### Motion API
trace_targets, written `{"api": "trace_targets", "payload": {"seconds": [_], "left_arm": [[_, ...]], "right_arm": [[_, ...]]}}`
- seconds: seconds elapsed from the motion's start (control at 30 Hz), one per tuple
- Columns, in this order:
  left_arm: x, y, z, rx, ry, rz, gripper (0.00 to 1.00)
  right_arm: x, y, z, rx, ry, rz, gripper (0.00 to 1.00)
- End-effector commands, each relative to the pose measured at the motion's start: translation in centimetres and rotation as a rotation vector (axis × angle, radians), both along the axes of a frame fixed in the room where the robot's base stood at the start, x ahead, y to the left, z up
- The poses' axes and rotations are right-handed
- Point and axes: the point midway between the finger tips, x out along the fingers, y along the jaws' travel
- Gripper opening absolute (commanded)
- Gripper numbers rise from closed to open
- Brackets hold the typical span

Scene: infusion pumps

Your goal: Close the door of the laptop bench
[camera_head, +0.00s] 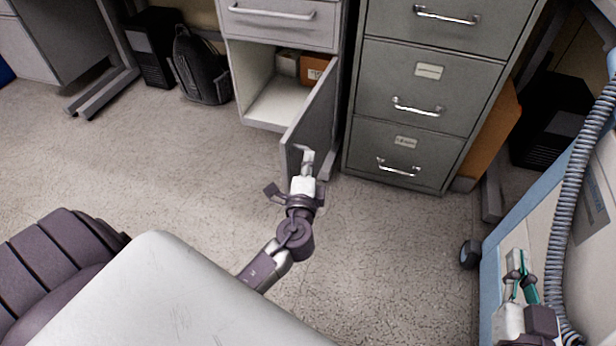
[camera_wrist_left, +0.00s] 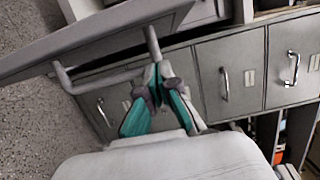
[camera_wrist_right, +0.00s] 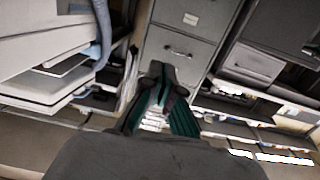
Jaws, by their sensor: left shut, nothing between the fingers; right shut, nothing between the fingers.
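The grey door (camera_head: 318,108) of the laptop bench stands swung open toward me. The open compartment (camera_head: 284,104) behind it shows a pale floor. My left gripper (camera_head: 306,160) is shut and empty at the door's outer face, close to its handle. In the left wrist view the door (camera_wrist_left: 95,38) spans the upper left, and its bar handle (camera_wrist_left: 108,77) runs just beside the shut fingertips (camera_wrist_left: 156,78). I cannot tell whether they touch the handle. My right gripper (camera_head: 518,278) is shut and empty at the far right, away from the door; it also shows in the right wrist view (camera_wrist_right: 158,88).
A filing cabinet (camera_head: 410,90) stands right of the door. Boxes (camera_head: 316,70) sit inside the compartment, below a closed drawer (camera_head: 281,20). A backpack (camera_head: 200,68) is on the floor at left. A ribbed hose (camera_head: 578,170) hangs by my right gripper. The floor (camera_head: 190,160) left of the door is clear.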

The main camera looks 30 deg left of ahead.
Motion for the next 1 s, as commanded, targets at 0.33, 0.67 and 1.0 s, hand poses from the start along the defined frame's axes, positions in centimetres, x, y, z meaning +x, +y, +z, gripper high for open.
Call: {"api": "trace_targets", "payload": {"seconds": [0.33, 0.67, 1.0], "left_arm": [[-0.9, 3.3, -0.2, 0.002, 0.004, 0.001, 0.00], [-1.0, 3.4, -0.2, 0.001, 0.005, 0.000, 0.00], [-1.1, 5.9, -0.3, 0.007, 0.005, -0.054, 0.00]], "right_arm": [[0.0, 0.0, 0.1, 0.002, -0.007, 0.000, 0.00], [0.0, 0.0, 0.1, 0.003, -0.008, 0.001, 0.00], [0.2, 0.4, 2.0, 0.031, -0.123, 0.009, 0.00]]}}
